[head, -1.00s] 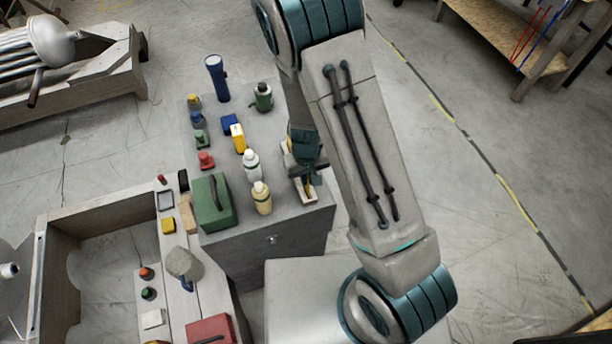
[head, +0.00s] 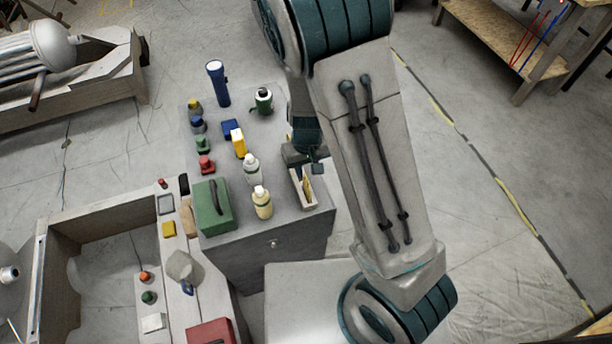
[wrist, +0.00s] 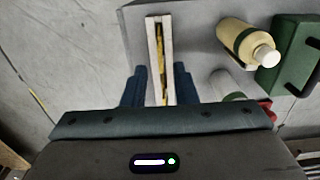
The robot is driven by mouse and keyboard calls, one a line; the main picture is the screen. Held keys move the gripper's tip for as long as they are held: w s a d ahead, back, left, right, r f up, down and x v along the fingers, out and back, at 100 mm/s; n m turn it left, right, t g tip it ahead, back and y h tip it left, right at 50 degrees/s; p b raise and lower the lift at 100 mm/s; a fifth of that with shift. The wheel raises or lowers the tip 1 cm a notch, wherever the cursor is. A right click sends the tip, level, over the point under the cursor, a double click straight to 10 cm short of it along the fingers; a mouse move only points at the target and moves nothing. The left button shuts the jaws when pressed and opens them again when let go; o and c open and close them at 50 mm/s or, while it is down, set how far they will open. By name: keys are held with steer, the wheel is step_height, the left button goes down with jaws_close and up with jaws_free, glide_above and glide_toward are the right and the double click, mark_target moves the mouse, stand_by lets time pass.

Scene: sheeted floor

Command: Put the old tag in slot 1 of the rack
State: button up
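A narrow pale rack (head: 312,200) stands at the near right corner of the grey cabinet top. A thin yellow piece stands in it (head: 307,187), likely a tag; I cannot tell if it is the old one or which slot holds it. The wrist view shows the rack (wrist: 152,35) from above, with the yellow strip (wrist: 161,60) between its long walls. My gripper (head: 306,163) is just behind the rack in the head view. In the wrist view its blue fingers (wrist: 160,72) are apart, with nothing seen held between them. Slot numbers are not readable.
A cream bottle (head: 262,204), a white bottle (head: 251,170) and a green toolbox (head: 213,207) stand left of the rack. Open floor lies to the right.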

steer(key=s+d+r+m+t+y, duration=0.1)
steer(key=s+d+r, duration=0.15)
steer(key=r, duration=0.65)
steer(key=s+d+r+t+y, duration=0.1)
steer(key=s+d+r, duration=0.15)
steer(key=r, duration=0.65)
steer(key=s+d+r+m+t+h, duration=0.1)
steer(key=s+d+r+m+h, duration=0.1)
steer(key=s+d+r, duration=0.4)
step_height(320, 180, up, 2)
steer(key=shift+s+d+r+t, duration=0.1)
steer(key=shift+s+d+t, duration=0.3)
steer(key=shift+s, duration=0.5)
